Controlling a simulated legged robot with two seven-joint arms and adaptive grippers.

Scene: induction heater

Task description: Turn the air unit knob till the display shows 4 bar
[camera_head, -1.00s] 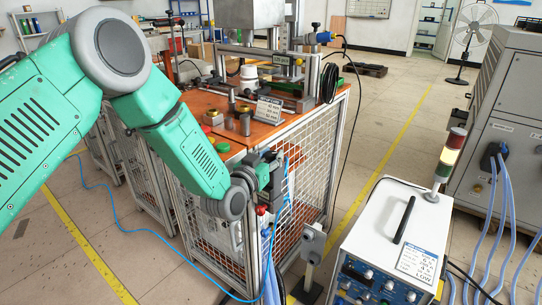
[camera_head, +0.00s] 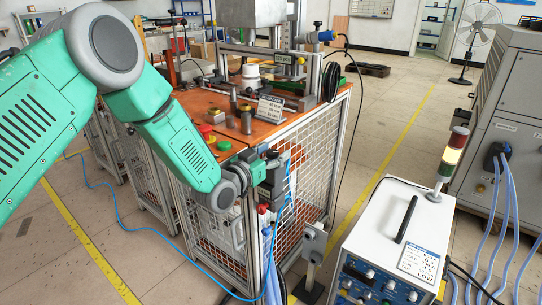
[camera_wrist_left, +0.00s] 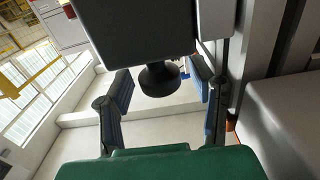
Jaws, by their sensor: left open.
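In the left wrist view, a dark box-shaped unit (camera_wrist_left: 132,28), likely the air unit, has a round black knob (camera_wrist_left: 158,80) on its underside. My left gripper (camera_wrist_left: 160,88) is open, with one blue-padded finger on each side of the knob. Gaps show between the pads and the knob, so they look apart. In the head view my left gripper (camera_head: 272,176) is at the near corner of the caged bench, beside the red-capped fitting. My wrist and gripper hide the knob there. I see no readable pressure display. My right gripper is not in view.
The caged bench (camera_head: 310,150) carries a press, metal parts, a sign and a red button (camera_head: 206,130). A white power unit (camera_head: 385,225) with a signal tower (camera_head: 450,155) stands at the right front. A blue hose (camera_head: 140,228) runs across the floor.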

